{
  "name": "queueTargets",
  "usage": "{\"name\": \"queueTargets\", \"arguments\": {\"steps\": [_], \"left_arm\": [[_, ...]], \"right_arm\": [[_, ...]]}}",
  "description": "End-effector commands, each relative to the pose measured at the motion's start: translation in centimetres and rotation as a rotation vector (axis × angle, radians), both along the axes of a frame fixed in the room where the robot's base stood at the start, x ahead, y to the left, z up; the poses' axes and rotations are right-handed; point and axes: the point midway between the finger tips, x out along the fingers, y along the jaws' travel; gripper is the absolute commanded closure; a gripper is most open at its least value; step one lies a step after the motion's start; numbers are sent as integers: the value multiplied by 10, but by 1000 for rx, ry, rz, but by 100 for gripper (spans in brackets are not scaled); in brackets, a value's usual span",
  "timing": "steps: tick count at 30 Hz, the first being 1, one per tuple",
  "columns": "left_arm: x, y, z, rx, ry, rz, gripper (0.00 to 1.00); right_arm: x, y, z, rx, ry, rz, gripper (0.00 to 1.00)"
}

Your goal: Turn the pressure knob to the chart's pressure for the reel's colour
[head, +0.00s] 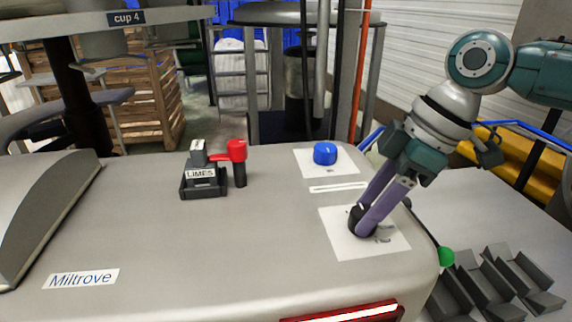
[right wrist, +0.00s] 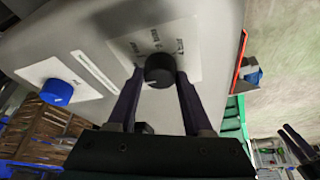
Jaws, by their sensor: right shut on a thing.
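A black knob (head: 357,216) stands on a white dial plate (head: 399,243) at the right of the grey machine top. My right gripper (head: 366,222) is shut on this knob, with its purple fingers on either side of it. The right wrist view shows the knob (right wrist: 158,70) between the fingertips, with small marks on the plate (right wrist: 189,38) that are too small to read. A blue knob (head: 325,153) on another white plate (head: 345,168) stands behind it. No chart or reel can be made out. My left gripper is not in view.
A black block labelled LIMES (head: 203,185) and a red-handled lever (head: 237,150) stand on the grey machine top (head: 220,240). A green ball (head: 446,257) is at its right edge. Grey trays (head: 490,285) lie at the lower right.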

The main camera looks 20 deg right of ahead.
Motion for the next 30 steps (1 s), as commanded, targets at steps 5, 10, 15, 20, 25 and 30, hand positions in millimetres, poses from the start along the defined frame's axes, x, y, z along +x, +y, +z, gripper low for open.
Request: {"name": "queueTargets", "arguments": {"steps": [5,10,15,20,25,30], "left_arm": [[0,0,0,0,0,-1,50],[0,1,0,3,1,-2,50],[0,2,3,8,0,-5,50],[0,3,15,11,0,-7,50],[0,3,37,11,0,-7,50],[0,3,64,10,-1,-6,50]], "right_arm": [[0,0,0,0,0,0,89],[0,0,0,1,1,0,100],[0,0,1,1,1,-11,100],[-1,1,4,2,3,-58,100],[-2,2,7,2,4,-159,100],[-3,3,8,4,4,-307,100]]}}
